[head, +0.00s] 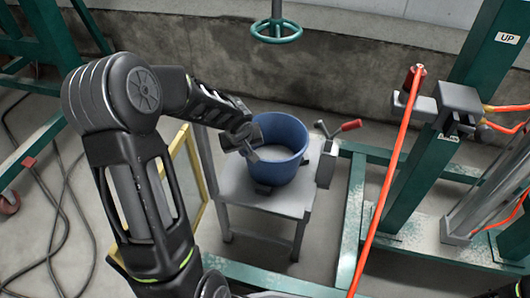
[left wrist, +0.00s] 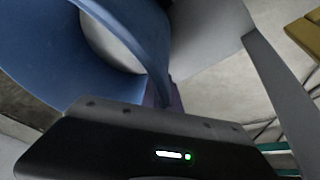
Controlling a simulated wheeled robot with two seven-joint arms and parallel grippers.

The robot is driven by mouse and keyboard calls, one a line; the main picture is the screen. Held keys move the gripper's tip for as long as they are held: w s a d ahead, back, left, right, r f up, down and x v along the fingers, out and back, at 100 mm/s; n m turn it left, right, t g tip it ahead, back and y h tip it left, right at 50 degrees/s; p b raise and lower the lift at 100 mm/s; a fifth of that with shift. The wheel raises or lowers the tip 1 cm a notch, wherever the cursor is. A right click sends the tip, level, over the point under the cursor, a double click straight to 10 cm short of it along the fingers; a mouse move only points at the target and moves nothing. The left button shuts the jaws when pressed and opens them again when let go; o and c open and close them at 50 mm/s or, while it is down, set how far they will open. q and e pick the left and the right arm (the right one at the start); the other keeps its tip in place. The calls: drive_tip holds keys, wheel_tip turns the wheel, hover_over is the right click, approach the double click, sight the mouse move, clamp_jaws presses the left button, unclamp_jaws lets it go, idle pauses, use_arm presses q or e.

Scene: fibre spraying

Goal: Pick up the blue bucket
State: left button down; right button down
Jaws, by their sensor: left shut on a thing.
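The blue bucket (head: 283,158) stands upright on a small grey stand (head: 240,190) in the middle of the head view. It is open at the top and its inside looks pale at the bottom. My left gripper (head: 250,148) is at the bucket's left rim and shut on its wall. In the left wrist view the bucket (left wrist: 150,35) fills the upper left, close to the gripper body; the fingertips are mostly hidden there.
A red-handled clamp (head: 350,126) is fixed just right of the bucket. A green handwheel (head: 276,32) hangs above and behind it. An orange-red rod (head: 390,180) slants past green framework at the right. A yellow frame (head: 190,160) stands left of the stand. Cables lie on the floor at left.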

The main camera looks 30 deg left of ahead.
use_arm(q)
drive_tip(key=shift+r, duration=0.15)
drive_tip(key=shift+w+r+p, duration=0.1)
drive_tip(key=shift+r+p, duration=0.95)
drive_tip(key=shift+r, duration=0.85)
wheel_tip(320, 180, up, 14)
drive_tip(key=p, duration=0.5)
